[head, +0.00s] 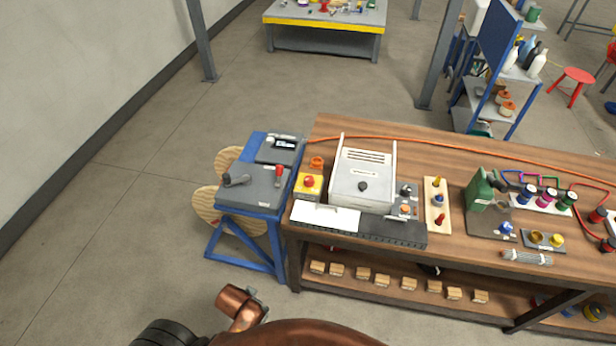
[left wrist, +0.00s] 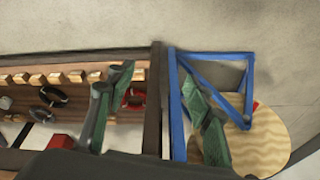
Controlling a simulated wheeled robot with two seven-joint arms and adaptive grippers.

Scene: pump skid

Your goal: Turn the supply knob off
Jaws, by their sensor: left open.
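No label reading "supply" is legible, so I cannot tell which control is the supply knob. A blue stand (head: 262,212) at the left end of the bench carries a grey box with a dark grey handle (head: 236,180) and a red lever (head: 279,174). On the bench, a white machine (head: 361,168) has a black knob (head: 362,187) on its front. Small controls (head: 405,208) sit at its right. My left gripper (left wrist: 155,75) shows in the left wrist view with green fingers spread and nothing between them. My right gripper is not in view.
The wooden bench (head: 450,165) holds a yellow box with a red button (head: 309,183), a green device (head: 481,190) and an orange hose (head: 430,144). Its lower shelf bears several wooden blocks (head: 382,281). Round wooden pieces (head: 207,203) lean behind the stand. The floor at left is clear.

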